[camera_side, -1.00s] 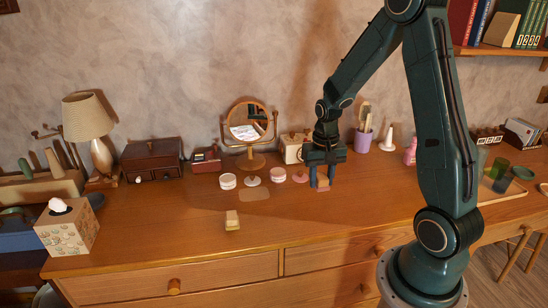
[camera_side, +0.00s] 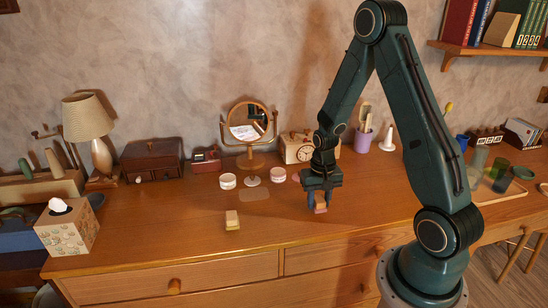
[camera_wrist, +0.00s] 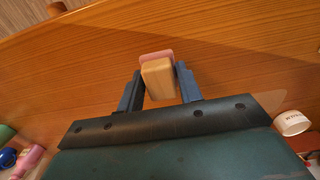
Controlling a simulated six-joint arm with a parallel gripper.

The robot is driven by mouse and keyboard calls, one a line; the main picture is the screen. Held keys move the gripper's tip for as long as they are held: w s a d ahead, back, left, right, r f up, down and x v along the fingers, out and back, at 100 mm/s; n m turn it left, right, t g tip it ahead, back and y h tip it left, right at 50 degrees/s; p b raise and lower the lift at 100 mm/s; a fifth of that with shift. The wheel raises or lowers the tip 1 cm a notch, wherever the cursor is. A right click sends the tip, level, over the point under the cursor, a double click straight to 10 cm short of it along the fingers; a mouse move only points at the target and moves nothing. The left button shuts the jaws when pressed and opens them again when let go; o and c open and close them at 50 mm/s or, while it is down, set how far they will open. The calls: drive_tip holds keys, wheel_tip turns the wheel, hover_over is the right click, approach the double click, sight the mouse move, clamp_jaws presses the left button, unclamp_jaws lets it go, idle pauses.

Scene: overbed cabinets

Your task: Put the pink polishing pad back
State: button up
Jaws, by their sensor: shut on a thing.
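The pink polishing pad (camera_side: 320,208) is a small wooden block with a pink face. My gripper (camera_side: 319,202) is shut on it above the front-middle of the desk; I cannot tell how large the gap to the wood is. In the wrist view the pad (camera_wrist: 158,78) sits between the two dark fingers, its pink layer on the far side. A similar block with a yellowish base (camera_side: 232,220) stands on the desk to the left. A pink flat spot (camera_side: 296,178) shows partly behind my gripper.
A tissue box (camera_side: 68,229) stands at left. The desk front is clear.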

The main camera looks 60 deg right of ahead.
sight(319, 199)
drive_tip(key=shift+f, duration=1.05)
drive_tip(key=shift+f, duration=0.1)
drive_tip(key=o, duration=1)
drive_tip(key=shift+c, duration=0.2)
drive_tip(key=shift+r, duration=6.15)
